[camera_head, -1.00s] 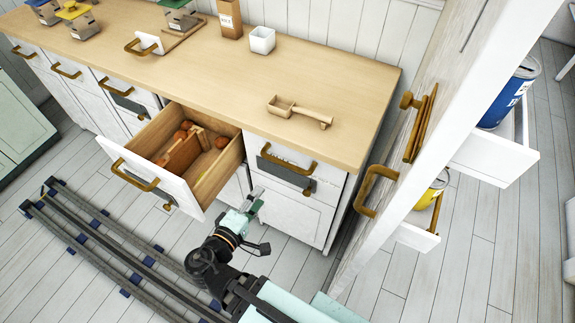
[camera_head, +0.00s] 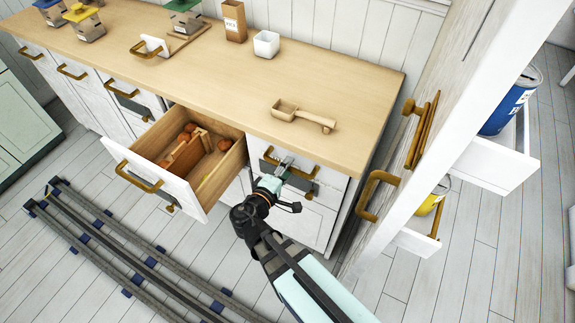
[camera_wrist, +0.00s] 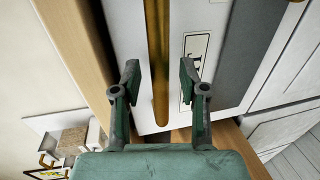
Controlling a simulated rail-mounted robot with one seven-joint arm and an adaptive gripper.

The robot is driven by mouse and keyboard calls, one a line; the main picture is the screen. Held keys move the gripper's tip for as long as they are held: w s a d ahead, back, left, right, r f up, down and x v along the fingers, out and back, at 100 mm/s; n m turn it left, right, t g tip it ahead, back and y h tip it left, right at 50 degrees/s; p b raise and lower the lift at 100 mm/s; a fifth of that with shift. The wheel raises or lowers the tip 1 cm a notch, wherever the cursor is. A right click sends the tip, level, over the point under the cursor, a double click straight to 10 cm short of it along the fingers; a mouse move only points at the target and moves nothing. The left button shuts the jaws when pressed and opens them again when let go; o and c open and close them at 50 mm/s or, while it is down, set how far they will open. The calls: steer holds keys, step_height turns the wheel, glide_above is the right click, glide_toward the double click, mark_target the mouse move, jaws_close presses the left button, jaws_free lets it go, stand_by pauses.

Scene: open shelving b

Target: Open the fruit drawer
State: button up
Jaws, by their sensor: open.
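My gripper (camera_head: 283,166) is at the handle (camera_head: 289,166) of the closed white drawer (camera_head: 330,181) at the right end of the counter. In the wrist view my gripper (camera_wrist: 159,78) is open, with one finger on each side of the brass handle (camera_wrist: 157,45); I cannot tell whether they touch it. A white label (camera_wrist: 196,58) on the drawer front is partly hidden by a finger, and I cannot read it. To the left, another drawer (camera_head: 160,177) stands open, with reddish-brown round items (camera_head: 191,131) and a wooden divider inside.
A wooden scoop-like tray (camera_head: 301,115) and a white cup (camera_head: 266,43) stand on the wooden counter (camera_head: 345,85). A tall white panel (camera_head: 440,130) with brass handles stands to the right. Floor rails (camera_head: 120,250) run at lower left.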

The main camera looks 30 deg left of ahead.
steer(key=shift+w+f, duration=0.1)
steer(key=shift+w, duration=0.3)
jaws_close()
steer(key=shift+s, duration=0.1)
